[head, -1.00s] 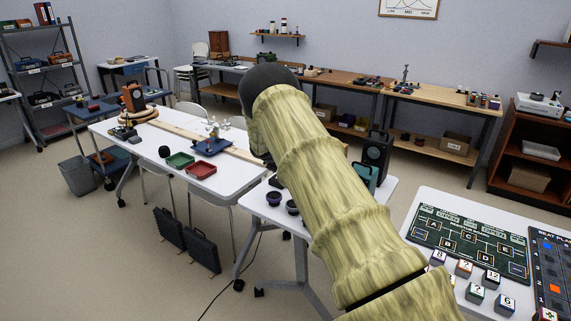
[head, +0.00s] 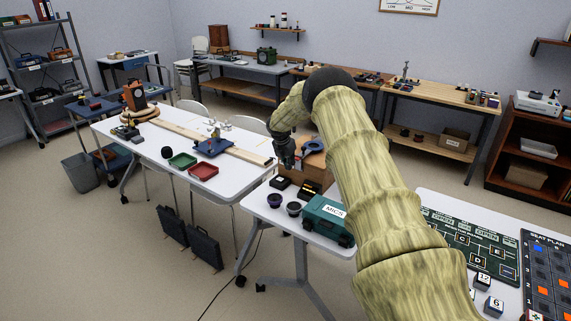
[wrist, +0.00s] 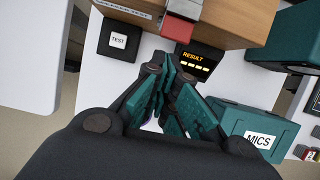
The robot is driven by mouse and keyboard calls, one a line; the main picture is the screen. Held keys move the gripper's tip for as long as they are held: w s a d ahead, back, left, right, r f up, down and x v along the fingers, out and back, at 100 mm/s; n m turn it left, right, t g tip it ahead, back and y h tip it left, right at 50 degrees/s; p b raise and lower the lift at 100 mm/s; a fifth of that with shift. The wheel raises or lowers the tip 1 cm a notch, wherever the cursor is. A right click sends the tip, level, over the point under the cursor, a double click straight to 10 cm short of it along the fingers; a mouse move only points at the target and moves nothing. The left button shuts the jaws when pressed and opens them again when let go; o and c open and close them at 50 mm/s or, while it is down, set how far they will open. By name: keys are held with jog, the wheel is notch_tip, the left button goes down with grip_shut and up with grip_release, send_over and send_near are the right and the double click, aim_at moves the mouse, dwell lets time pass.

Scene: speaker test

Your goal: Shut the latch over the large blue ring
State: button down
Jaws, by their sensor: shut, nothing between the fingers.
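A blue ring (head: 313,146) shows on top of a wooden box (head: 318,164) on the near white table, partly beside my arm. My gripper (head: 288,165) is just left of the box and the ring. In the wrist view my gripper (wrist: 170,88) is shut and empty, its teal fingers pointing at the table in front of the wooden box (wrist: 240,12). A red and grey part (wrist: 183,20) juts from the box's edge there; I cannot tell whether it is the latch. The ring is not visible in the wrist view.
A black RESULT display (wrist: 193,64) and a TEST box (wrist: 119,40) lie close by the fingers. A teal MICS case (head: 327,220) stands at the table's front, with two dark round cups (head: 275,201) to its left. My arm hides the table's right part.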

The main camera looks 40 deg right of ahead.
jog(key=shift+r, duration=0.15)
jog(key=shift+r+p, duration=0.5)
jog(key=shift+r, duration=0.25)
jog(key=d+p+v, duration=0.1)
jog(key=p+v, duration=0.5)
jog(key=v, duration=0.3)
jog(key=shift+a+r, duration=0.15)
jog(key=shift+r, duration=0.45)
